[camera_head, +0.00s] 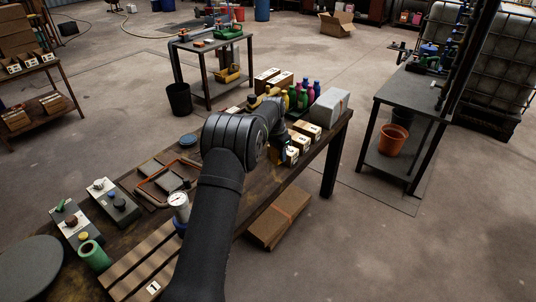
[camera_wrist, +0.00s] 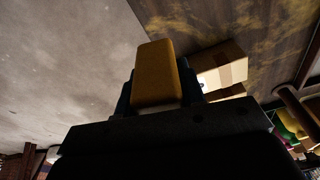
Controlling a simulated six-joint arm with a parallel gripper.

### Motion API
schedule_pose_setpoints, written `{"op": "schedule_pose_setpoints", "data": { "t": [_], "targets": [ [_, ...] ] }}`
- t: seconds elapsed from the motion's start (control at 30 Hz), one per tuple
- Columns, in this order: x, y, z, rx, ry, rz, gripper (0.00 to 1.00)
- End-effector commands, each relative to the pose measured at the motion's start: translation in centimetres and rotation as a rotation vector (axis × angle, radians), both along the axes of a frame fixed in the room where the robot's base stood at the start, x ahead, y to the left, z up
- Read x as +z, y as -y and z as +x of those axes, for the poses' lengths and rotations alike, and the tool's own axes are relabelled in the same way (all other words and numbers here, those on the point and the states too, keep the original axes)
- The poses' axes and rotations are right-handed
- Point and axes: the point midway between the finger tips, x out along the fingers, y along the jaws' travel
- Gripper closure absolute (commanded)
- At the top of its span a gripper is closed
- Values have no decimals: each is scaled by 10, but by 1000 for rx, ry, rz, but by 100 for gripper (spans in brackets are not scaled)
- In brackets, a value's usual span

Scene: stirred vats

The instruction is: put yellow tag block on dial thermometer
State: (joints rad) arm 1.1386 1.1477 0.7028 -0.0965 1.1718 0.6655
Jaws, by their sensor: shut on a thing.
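The yellow tag block (camera_wrist: 157,72) is between the fingers of my gripper (camera_wrist: 158,95) in the wrist view, and the gripper is shut on it. In the head view my gripper (camera_head: 284,148) is at the right end of the workbench, beside small cardboard boxes, mostly hidden by my arm. The dial thermometer (camera_head: 180,202) has a round white face and stands upright near the left part of the bench, just left of my forearm. Its lower part is partly hidden by my arm. My gripper is well apart from it.
The workbench (camera_head: 150,195) holds an orange-rimmed tray (camera_head: 160,194), control boxes (camera_head: 73,222), a green roll (camera_head: 94,256) and a wooden pallet (camera_head: 140,262). Coloured bottles (camera_head: 303,96), a grey box (camera_head: 329,107) and cartons (camera_head: 305,131) crowd the right end.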

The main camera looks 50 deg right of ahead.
Motion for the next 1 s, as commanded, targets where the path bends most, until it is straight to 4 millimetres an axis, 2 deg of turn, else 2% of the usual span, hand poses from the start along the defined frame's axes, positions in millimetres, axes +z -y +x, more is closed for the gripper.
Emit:
{"op": "schedule_pose_setpoints", "data": {
  "t": [0.2, 0.37, 0.47, 0.67, 1.0],
  "targets": [
    [8, 0, -13, 1, 1, -1, 89],
    [18, -7, -11, 15, 1, -1, 89],
    [35, -19, -6, 42, 2, -2, 89],
    [81, -62, 5, 125, 3, -3, 89],
    [148, -150, 9, 275, 2, -1, 89]
  ]
}}
